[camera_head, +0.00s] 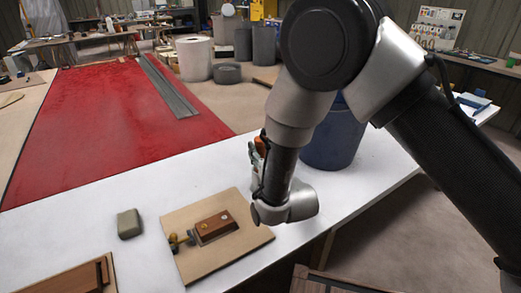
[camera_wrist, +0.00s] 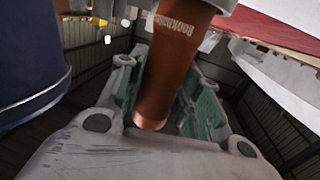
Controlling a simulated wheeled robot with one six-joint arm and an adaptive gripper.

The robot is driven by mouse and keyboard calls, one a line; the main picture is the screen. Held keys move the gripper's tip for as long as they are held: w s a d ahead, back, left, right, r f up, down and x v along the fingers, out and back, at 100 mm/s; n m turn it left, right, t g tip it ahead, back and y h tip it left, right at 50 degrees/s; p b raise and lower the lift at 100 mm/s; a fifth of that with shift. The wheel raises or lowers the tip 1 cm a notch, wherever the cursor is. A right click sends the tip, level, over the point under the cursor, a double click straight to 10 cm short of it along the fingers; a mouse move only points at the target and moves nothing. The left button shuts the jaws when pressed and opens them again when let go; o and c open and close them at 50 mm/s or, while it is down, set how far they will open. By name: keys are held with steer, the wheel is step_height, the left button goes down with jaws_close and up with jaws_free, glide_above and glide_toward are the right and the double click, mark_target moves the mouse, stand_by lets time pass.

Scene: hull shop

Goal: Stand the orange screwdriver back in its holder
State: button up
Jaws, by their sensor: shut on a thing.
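My gripper (camera_wrist: 170,95) is shut on an orange-brown handle with lettering, the orange screwdriver (camera_wrist: 172,60), which lies between the green pads in the wrist view. In the head view my gripper (camera_head: 257,160) is mostly hidden by my own wrist, and a small bit of the orange screwdriver (camera_head: 261,146) shows above the white table. Its shaft and tip cannot be made out. A brown wooden block (camera_head: 215,228) with small round spots on top, perhaps the holder, sits on a tan board, below and left of my gripper and apart from it.
A dark blue bin (camera_head: 330,138) stands close behind my wrist; it also shows in the wrist view (camera_wrist: 28,60). A grey-green block (camera_head: 129,224) and a wooden tray (camera_head: 75,281) lie to the left. A brass-coloured fitting (camera_head: 180,240) adjoins the brown block. The white table (camera_head: 75,232) has clear room between them.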

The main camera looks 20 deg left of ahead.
steer(key=shift+f, duration=0.15)
steer(key=o, duration=1)
steer(key=shift+o, duration=0.2)
steer(key=shift+r, duration=0.6)
steer(key=v, duration=1.2)
